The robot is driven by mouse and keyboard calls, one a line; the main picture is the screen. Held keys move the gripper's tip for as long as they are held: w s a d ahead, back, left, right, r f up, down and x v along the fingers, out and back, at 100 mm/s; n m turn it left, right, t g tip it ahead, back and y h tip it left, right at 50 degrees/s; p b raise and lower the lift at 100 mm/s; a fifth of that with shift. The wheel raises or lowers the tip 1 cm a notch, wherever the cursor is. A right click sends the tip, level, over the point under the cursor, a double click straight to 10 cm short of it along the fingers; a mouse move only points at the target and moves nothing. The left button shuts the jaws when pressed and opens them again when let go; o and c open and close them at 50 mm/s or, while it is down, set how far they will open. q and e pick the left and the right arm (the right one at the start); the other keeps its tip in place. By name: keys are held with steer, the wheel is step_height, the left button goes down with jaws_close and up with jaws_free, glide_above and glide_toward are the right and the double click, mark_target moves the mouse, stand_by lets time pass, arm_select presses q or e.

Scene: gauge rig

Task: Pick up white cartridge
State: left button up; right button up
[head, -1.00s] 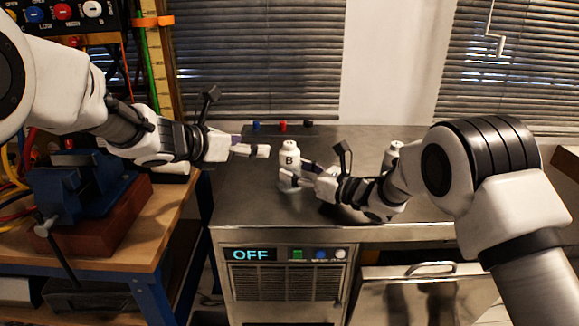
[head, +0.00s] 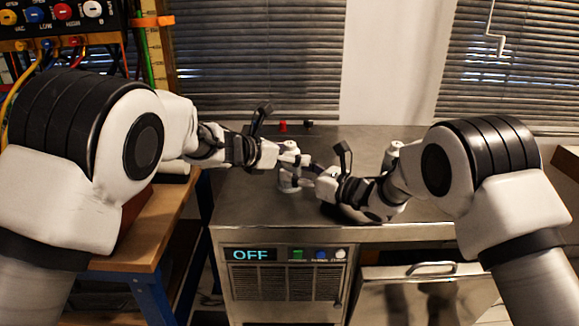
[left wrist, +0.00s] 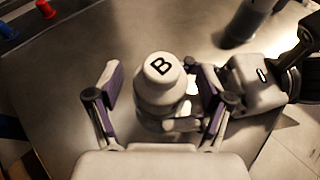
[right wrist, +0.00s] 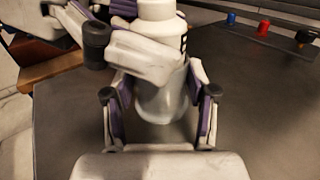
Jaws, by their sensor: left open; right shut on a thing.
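The white cartridge (head: 288,183) with a black letter B stands upright on the steel counter, largely covered by both grippers in the head view. Its marked cap (left wrist: 162,69) shows clearly in the left wrist view. My right gripper (head: 303,177) is shut on its lower body, which shows between the fingers in the right wrist view (right wrist: 165,105). My left gripper (head: 297,157) is open, with one finger on each side of the upper part (left wrist: 158,92). I cannot tell whether the left fingers touch it.
A second white-topped cylinder (head: 393,150) stands further right on the steel counter (head: 240,200). Red (head: 283,126) and black (head: 308,125) knobs are at the back; a blue one (right wrist: 231,18) shows in the right wrist view. A wooden bench (head: 160,225) is at left.

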arm_select(q)
jaws_close()
steer(key=shift+r, duration=0.1)
step_height(320, 180, up, 10)
arm_select(e)
steer(key=o, duration=1.2)
steer(key=shift+d, duration=0.1)
